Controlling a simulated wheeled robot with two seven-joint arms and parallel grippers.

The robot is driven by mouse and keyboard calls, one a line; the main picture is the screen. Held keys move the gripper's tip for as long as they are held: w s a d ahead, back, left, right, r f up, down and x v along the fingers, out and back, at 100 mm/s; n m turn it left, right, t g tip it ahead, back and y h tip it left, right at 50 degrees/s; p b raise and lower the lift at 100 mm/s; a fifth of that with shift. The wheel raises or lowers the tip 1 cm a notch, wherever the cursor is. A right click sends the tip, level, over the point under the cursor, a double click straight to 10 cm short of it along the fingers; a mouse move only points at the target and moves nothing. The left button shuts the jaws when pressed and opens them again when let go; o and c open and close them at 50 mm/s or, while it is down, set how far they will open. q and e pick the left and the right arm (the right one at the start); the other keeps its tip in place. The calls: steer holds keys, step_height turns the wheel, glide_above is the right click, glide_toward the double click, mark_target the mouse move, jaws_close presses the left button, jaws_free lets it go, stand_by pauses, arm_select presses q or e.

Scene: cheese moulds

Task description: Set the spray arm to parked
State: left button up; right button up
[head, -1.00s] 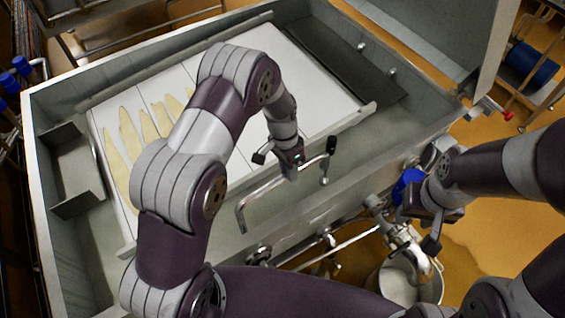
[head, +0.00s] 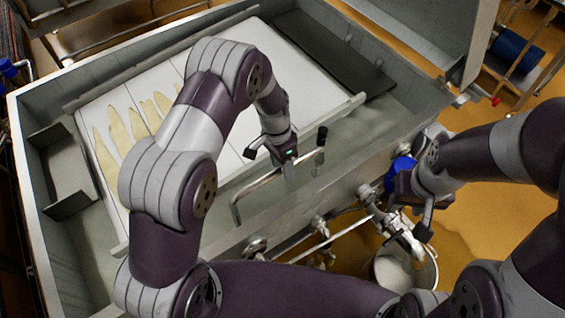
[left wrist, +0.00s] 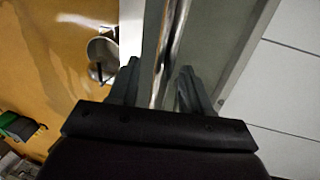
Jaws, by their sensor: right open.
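The spray arm (head: 262,176) is a bent metal pipe over the near side of the vat, with a black-tipped upright (head: 321,137) at its right end. My left gripper (head: 287,160) is at the pipe, left of that upright. In the left wrist view the pipe (left wrist: 168,45) runs between the two spread fingers of my left gripper (left wrist: 158,88); I see gaps, so it looks open around or just above the pipe. My right gripper (head: 408,212) is open outside the vat's near wall, close to a blue valve handle (head: 398,174).
The vat (head: 22,165) holds white panels (head: 300,80) with pale yellow strips, a metal bracket (head: 62,170) at left and a dark plate (head: 335,48) at the back right. Pipework and a bucket (head: 428,272) stand outside the near wall, below my right gripper.

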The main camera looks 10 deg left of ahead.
arm_select(q)
steer(key=shift+w+r, duration=0.25)
step_height(320, 180, up, 12)
steer(key=w+a, duration=0.1)
steer(key=shift+a+b, duration=0.4)
steer(key=shift+w, duration=0.1)
steer(key=s+a+r+n+t, duration=0.1)
steer(key=s+a+n, duration=0.2)
steer(key=s, duration=0.5)
steer(key=s+a+r+n+t+y, duration=0.1)
steer(key=s+a+r+n+t, duration=0.1)
steer(key=s+a+n, duration=0.2)
steer(key=s+n, duration=0.2)
steer(key=s, duration=0.2)
steer(key=shift+s+a+y, duration=0.15)
steer(key=shift+a+y, duration=0.15)
steer(key=shift+s, duration=0.1)
